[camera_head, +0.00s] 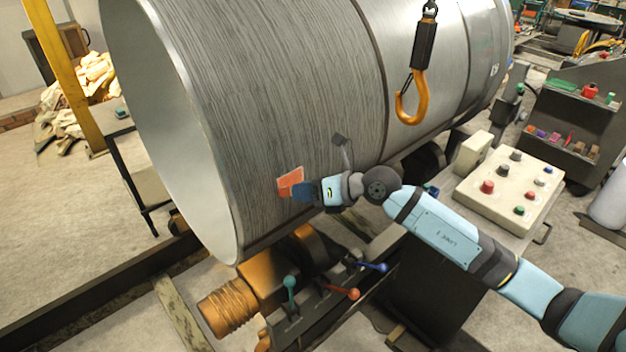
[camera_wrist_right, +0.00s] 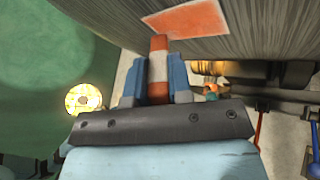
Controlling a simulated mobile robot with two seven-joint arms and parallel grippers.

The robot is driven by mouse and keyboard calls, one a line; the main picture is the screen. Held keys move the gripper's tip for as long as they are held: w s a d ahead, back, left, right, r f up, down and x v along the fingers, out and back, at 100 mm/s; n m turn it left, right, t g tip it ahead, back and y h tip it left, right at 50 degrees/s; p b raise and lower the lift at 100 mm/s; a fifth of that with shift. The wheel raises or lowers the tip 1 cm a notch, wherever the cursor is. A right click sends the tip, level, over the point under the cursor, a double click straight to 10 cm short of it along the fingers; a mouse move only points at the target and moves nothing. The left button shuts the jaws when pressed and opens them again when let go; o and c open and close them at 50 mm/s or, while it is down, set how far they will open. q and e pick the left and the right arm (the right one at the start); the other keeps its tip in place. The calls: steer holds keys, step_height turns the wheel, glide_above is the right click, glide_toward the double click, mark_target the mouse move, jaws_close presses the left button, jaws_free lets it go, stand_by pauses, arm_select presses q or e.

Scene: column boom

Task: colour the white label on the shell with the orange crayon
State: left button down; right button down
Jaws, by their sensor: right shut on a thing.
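The label (camera_head: 287,184) on the lower side of the big grey metal shell (camera_head: 270,80) looks orange over nearly all that shows; it also fills the top of the right wrist view (camera_wrist_right: 190,20). My right gripper (camera_head: 303,191) is at the label's right edge in the head view. It is shut on the orange crayon (camera_wrist_right: 159,65), which has a pale band around its middle. The crayon points up at the label's lower edge in the wrist view. Whether its tip touches cannot be told. In the head view the gripper hides the crayon. My left gripper does not show.
An orange hook (camera_head: 411,100) hangs in front of the shell. A control box (camera_head: 508,190) with coloured buttons stands at the right. Levers with coloured knobs (camera_head: 341,293) and an orange roller part (camera_head: 245,290) lie below the shell. A yellow post (camera_head: 66,75) stands at the left.

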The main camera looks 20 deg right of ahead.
steer(key=shift+s+a, duration=0.1)
steer(key=shift+a, duration=0.25)
steer(key=shift+s+d+p, duration=0.2)
steer(key=shift+s+p, duration=0.2)
steer(key=shift+s, duration=0.1)
steer(key=s, duration=0.1)
steer(key=s+d+p, duration=0.1)
steer(key=s, duration=0.2)
steer(key=shift+s+d+r+p, duration=0.2)
steer(key=shift+s+d+p, duration=0.15)
steer(key=s, duration=0.1)
steer(key=s+d+p, duration=0.1)
steer(key=shift+s+r, duration=0.1)
steer(key=shift+s, duration=0.3)
